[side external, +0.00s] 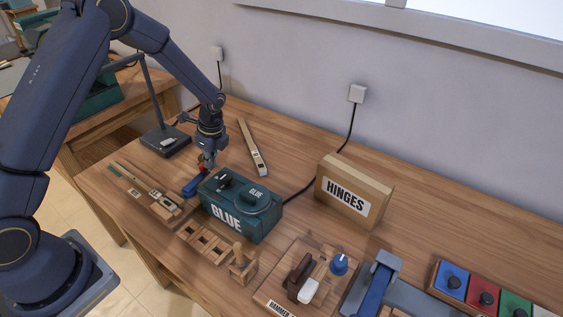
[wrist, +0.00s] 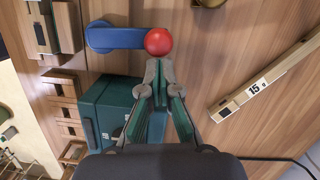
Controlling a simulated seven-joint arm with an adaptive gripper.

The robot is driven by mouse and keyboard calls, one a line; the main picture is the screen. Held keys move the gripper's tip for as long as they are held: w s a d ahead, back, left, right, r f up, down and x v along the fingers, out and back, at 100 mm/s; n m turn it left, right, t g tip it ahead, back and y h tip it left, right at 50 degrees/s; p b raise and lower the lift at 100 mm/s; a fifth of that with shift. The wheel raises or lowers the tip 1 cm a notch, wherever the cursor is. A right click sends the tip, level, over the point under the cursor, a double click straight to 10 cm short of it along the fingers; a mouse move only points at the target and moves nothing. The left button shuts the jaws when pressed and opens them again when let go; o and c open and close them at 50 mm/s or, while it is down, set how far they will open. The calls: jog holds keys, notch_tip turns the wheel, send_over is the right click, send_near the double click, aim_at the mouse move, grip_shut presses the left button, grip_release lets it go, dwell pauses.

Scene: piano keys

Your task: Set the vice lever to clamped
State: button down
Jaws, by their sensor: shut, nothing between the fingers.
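A blue lever (side external: 193,187) with a red ball at its end lies at the left of the bench, beside the green GLUE box (side external: 228,217). In the wrist view, the blue lever (wrist: 112,38) reaches in from the left and its red ball (wrist: 158,41) is at top centre. My gripper (wrist: 155,66) is shut and empty, its fingertips right at the near edge of the ball; I cannot tell if they touch. In the side view, my gripper (side external: 207,162) is just above and behind the lever end. A clamped or unclamped marking is not visible.
The GLUE box stands close to my gripper. A wooden rule (side external: 252,147) lies behind. A lamp base (side external: 166,141) is to the left. A HINGES box (side external: 353,190), a blue-grey device (side external: 375,285) and coloured buttons (side external: 452,281) are to the right.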

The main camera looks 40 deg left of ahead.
jog(key=shift+w+a+n, duration=0.1)
jog(key=shift+a+n, duration=0.6)
jog(key=shift+n, duration=0.2)
jog(key=shift+a+n+g, duration=0.3)
jog(key=shift+a+n, duration=0.2)
jog(key=shift+n, duration=0.2)
jog(key=shift+a+n, duration=0.6)
jog(key=shift+n, duration=0.1)
jog(key=a+n, duration=0.1)
jog(key=s+a+n+g+h, duration=0.1)
jog(key=n, duration=0.1)
jog(key=shift+a+n, duration=0.25)
jog(key=shift+n, duration=0.05)
jog(key=a+n, duration=0.1)
jog(key=s+n, duration=0.1)
jog(key=n, duration=0.1)
jog(key=s+a+n, duration=0.1)
jog(key=shift+a+n+h, duration=0.3)
jog(key=shift+h, duration=0.1)
jog(key=shift+s+a+n+g+h, duration=0.2)
jog(key=shift+s+a+n, duration=0.15)
jog(key=shift+s+n, duration=0.4)
jog(key=shift+s+a+n+g+h, duration=0.15)
jog(key=shift+s+a+n, duration=0.25)
jog(key=shift+n, duration=0.65)
jog(key=shift+r, duration=0.1)
jog(key=v, duration=0.9)
jog(key=shift+r, duration=0.4)
